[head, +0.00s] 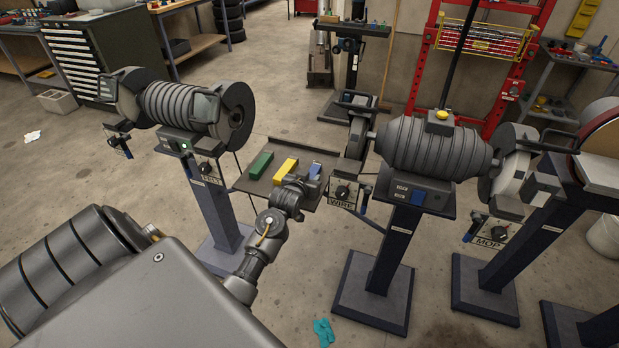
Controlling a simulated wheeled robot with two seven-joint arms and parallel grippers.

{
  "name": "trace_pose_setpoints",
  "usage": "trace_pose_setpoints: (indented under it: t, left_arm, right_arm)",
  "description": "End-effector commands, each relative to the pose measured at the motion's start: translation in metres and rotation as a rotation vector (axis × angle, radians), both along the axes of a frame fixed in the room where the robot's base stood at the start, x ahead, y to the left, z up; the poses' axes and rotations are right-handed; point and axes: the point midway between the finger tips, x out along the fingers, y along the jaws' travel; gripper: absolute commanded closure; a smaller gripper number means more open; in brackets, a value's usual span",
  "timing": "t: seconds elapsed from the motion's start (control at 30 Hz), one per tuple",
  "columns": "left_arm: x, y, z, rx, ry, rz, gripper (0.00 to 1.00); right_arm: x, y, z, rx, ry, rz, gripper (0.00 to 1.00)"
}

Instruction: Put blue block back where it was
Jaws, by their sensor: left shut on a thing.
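The blue block (315,167) is at the right part of a dark flat tray (246,184), beyond my left gripper (312,184). My left gripper reaches in from below and is shut on the blue block; its fingers are small and partly hidden by the wrist. I cannot tell whether the block touches the tray. A yellow block (285,171) and a green block (260,165) lie on the tray to the left of the blue one. My right gripper is not in view.
A grinder (180,105) on a pedestal stands left of the tray. A grinder with a wire wheel (425,148) stands close on the right, its WIRE control box (345,192) next to the tray edge. A teal cloth (323,332) lies on the floor.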

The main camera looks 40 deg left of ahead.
Motion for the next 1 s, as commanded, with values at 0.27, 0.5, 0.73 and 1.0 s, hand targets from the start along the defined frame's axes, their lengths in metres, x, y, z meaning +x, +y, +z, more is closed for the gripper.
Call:
trace_pose_setpoints:
  t: [0.27, 0.5, 0.73, 1.0]
  left_arm:
    - [0.000, 0.000, -0.002, 0.001, -0.003, 0.000, 0.92]
    - [0.000, 0.000, -0.003, 0.000, 0.000, 0.000, 0.47]
    - [0.000, 0.000, -0.001, 0.000, 0.000, 0.000, 0.47]
    - [-0.033, -0.011, 0.014, 0.001, -0.001, 0.000, 0.47]
  right_arm:
    - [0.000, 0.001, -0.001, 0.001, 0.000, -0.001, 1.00]
    - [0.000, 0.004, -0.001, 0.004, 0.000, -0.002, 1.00]
    - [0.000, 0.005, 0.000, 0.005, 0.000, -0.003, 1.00]
    - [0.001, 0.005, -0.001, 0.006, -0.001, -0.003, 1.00]
